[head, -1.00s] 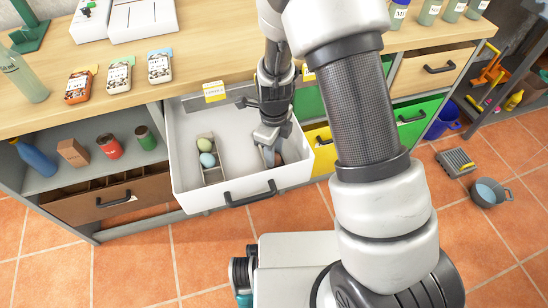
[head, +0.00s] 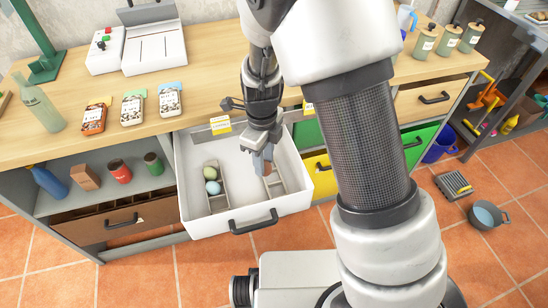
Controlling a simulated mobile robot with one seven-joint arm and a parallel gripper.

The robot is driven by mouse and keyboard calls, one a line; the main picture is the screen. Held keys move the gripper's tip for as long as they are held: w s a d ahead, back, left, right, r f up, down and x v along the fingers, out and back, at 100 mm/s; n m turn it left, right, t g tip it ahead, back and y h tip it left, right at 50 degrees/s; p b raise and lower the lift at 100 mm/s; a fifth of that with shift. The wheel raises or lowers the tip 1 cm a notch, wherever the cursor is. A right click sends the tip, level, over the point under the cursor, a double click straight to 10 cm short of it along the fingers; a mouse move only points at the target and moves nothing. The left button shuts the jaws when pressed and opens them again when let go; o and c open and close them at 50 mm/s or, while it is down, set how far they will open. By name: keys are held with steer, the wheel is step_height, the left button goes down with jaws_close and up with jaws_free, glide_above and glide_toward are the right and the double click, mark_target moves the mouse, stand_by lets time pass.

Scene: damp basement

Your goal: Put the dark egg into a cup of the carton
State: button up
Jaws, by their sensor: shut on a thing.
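My gripper (head: 265,168) is inside the open white drawer (head: 190,213), pointing down. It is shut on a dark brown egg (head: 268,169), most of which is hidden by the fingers. A narrow grey carton (head: 276,187) lies just under and beside the fingertips on the drawer's right side. Whether the egg touches this carton cannot be told. A second grey carton (head: 218,203) on the left side of the drawer holds a green egg (head: 210,173) and a pale blue egg (head: 213,187).
The drawer walls stand close around my gripper, with bare drawer floor between the cartons. The wooden worktop (head: 200,122) above carries several seed packets (head: 133,107) and a bottle (head: 38,105). A shelf with cans (head: 120,171) is at the left.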

steer(key=s+a+f+p, duration=0.1)
steer(key=s+a, duration=0.1)
steer(key=a, duration=0.5)
steer(key=s+a+f+p, duration=0.1)
steer(key=s+a+p, duration=0.1)
steer(key=a, duration=0.5)
steer(key=shift+a+f, duration=0.15)
steer(key=shift+f, duration=0.25)
steer(key=shift+s+p, duration=0.1)
steer(key=shift+p, duration=0.25)
steer(key=shift+f, duration=0.2)
steer(key=shift+f+b, duration=1.65)
steer(key=shift+f, duration=1.3)
steer(key=o, duration=0.8)
steer(key=shift+c, duration=0.2)
steer(key=shift+o, duration=0.4)
